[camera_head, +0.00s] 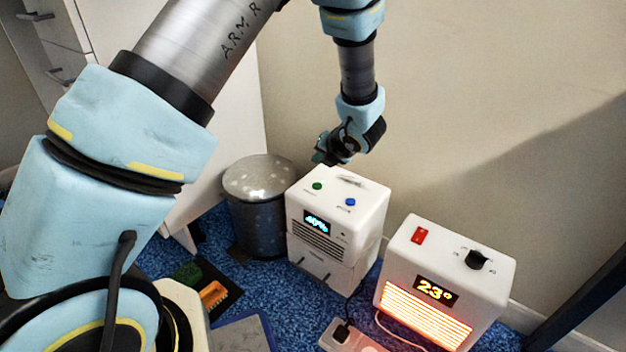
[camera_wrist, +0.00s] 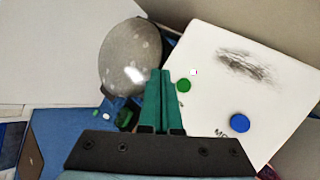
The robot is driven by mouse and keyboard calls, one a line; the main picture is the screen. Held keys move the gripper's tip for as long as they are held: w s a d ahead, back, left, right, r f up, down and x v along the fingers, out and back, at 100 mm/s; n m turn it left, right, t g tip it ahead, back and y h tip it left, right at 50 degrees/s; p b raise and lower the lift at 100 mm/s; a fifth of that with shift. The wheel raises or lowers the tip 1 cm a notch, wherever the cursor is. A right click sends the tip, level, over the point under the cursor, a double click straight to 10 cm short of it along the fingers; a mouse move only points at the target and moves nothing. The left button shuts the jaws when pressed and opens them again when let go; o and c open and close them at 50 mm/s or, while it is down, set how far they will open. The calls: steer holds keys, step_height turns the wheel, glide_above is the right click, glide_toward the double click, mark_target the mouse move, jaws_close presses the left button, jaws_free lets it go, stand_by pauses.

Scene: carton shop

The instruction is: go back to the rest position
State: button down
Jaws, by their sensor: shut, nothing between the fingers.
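My gripper (camera_head: 322,158) hangs above the back left part of a white box-shaped device, near its top. In the wrist view my gripper's green fingers (camera_wrist: 161,72) are together with nothing between them. The white device (camera_head: 364,211) has a green button (camera_head: 317,186), a blue button (camera_head: 350,202) and a display reading 40%. In the wrist view the green button (camera_wrist: 183,85) is just right of the fingertips and the blue button (camera_wrist: 239,123) is further right. I cannot tell whether the fingers touch the device.
A lidded metal bin (camera_head: 257,190) stands left of the device. A glowing heater (camera_head: 447,277) with a red switch (camera_head: 420,235) and a black knob (camera_head: 477,259) stands at the right. A power strip (camera_head: 350,338) and cables lie in front. A wall is behind.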

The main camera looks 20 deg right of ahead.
steer(key=a+r+n+g+y, duration=0.1)
steer(key=a+r+n+g, duration=0.2)
steer(key=a+n, duration=0.8)
steer(key=a+r+n+g+y, duration=0.2)
steer(key=a+r+n+g, duration=0.1)
steer(key=a+n, duration=0.8)
steer(key=s+a+r+n+g+h, duration=0.1)
steer(key=s+a+r+n+h, duration=0.15)
steer(key=s+a+n, duration=0.55)
steer(key=s+a+r+n+g+h, duration=0.1)
steer(key=s+a+r+n+h, duration=0.15)
steer(key=a+n, duration=0.75)
steer(key=d+r+n+p, duration=0.1)
steer(key=r+p, duration=1.8)
steer(key=d+r+n+y+p, duration=0.1)
steer(key=d+r+p, duration=0.1)
steer(key=r+p, duration=1.7)
steer(key=shift+w+d+r+n, duration=0.25)
steer(key=shift+w+r+n, duration=0.15)
steer(key=shift+w, duration=0.05)
